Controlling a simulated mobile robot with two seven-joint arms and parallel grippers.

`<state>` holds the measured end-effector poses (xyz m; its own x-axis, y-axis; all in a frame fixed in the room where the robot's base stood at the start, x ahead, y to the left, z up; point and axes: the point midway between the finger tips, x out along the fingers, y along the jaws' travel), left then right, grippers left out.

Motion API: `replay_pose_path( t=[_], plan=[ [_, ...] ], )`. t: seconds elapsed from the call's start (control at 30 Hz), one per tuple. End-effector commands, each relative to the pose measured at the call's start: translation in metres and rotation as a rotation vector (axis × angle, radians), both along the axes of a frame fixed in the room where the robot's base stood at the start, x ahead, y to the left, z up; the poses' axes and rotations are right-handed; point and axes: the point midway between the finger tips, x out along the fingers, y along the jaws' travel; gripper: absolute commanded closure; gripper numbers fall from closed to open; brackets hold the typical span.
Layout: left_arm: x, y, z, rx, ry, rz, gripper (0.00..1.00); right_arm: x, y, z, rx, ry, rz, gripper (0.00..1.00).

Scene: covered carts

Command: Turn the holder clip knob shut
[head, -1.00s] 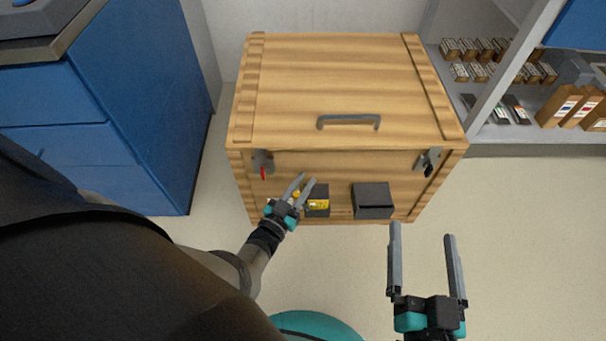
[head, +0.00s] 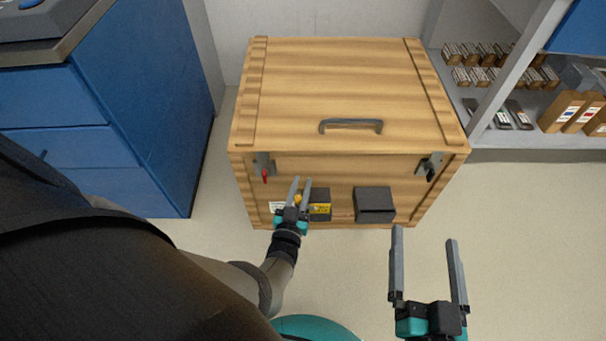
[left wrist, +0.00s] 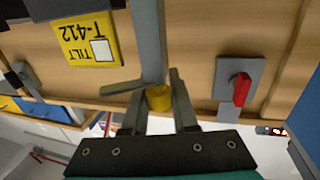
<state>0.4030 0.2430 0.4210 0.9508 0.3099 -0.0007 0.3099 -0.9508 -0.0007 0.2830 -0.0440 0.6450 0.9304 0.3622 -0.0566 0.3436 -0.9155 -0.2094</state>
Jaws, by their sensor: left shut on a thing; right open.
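The holder clip knob (left wrist: 159,97) is a small yellow cylinder between the fingers of my left gripper in the left wrist view. A grey strip (left wrist: 150,40) runs from it across the crate front. In the head view the knob (head: 297,198) shows as a yellow spot low on the wooden crate's front. My left gripper (head: 300,184) is shut on the knob. Beside it is a dark holder (head: 320,195) with a yellow label, which reads "TILT T-412" in the left wrist view (left wrist: 88,40). My right gripper (head: 427,248) is open and empty, right of and nearer than the crate.
The wooden crate (head: 335,85) has a lid handle (head: 351,126), a red-levered latch (head: 265,170), a black-levered latch (head: 430,167) and a dark box (head: 375,205) on its front. A blue cabinet (head: 90,130) stands left, shelves (head: 500,140) right. Floor right of the crate is clear.

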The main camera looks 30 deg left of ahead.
Motion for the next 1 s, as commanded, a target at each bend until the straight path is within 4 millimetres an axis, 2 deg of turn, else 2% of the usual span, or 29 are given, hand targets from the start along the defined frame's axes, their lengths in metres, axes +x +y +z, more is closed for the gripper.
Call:
replay_pose_path(
  t=[0.5, 1.0],
  plan=[
    [-0.003, 0.0054, 0.0001, -0.002, 0.002, 0.18, 1.0, 0.0, 0.0, 0.0005, 0.001, -0.002, 0.0, 0.0],
    [-0.0039, 0.0079, 0.0021, 0.002, -0.003, 0.223, 1.0, 0.0001, 0.0, 0.0007, 0.0, -0.001, 0.0, 0.0]
  ],
)
